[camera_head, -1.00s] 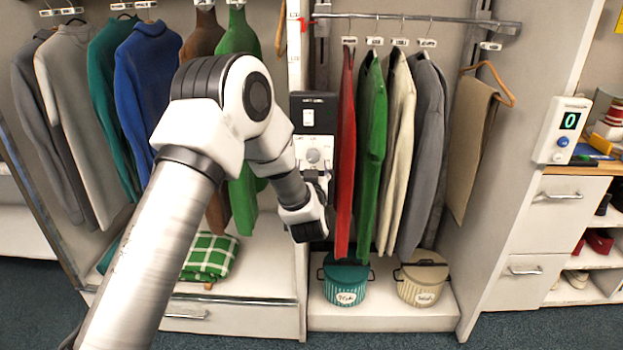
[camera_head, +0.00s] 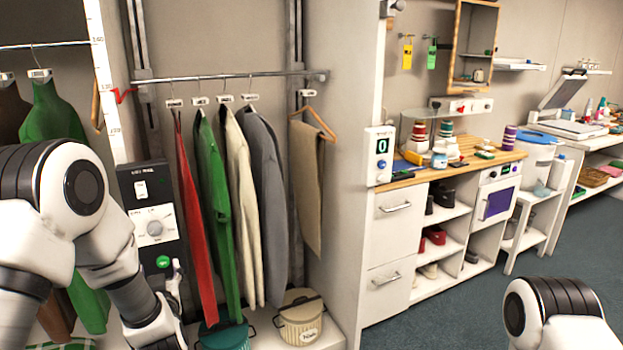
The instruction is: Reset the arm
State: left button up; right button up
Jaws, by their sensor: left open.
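My left arm (camera_head: 75,195) comes in from the left in front of the clothes. My left gripper (camera_head: 175,285) is open and empty at the arm's end. I cannot tell whether a fingertip touches the box. The arm hides part of the box's lower left. A link of my right arm (camera_head: 555,315) shows at the bottom right; its gripper is out of view.
Red, green, cream and grey garments (camera_head: 235,200) hang from a rail (camera_head: 235,78) right of the gripper. A teal bin (camera_head: 222,335) and a cream bin (camera_head: 300,318) stand below. A workbench (camera_head: 465,160) is farther right; the blue floor (camera_head: 460,310) before it is clear.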

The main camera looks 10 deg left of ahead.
pick_arm(q)
jog(key=s+d+f+m+g+h+p, duration=0.2)
jog(key=s+d+f+g+h, duration=0.1)
jog(key=s+f, duration=0.65)
jog(key=s+d+f+m+g+h+p, duration=0.15)
jog(key=s+d+f+g, duration=0.35)
jog(key=f, duration=0.8)
jog(key=s+d+f+m+g+h, duration=0.1)
jog(key=s+d+f+g+h, duration=0.1)
jog(key=s, duration=0.9)
jog(key=s+d+f+g+h, duration=0.2)
jog(key=s+d+f+g, duration=0.1)
jog(key=s, duration=0.7)
jog(key=shift+s+d+f+m+g+h, duration=0.2)
jog(key=shift+s+f+m+g+h, duration=0.15)
jog(key=shift+f+g, duration=0.55)
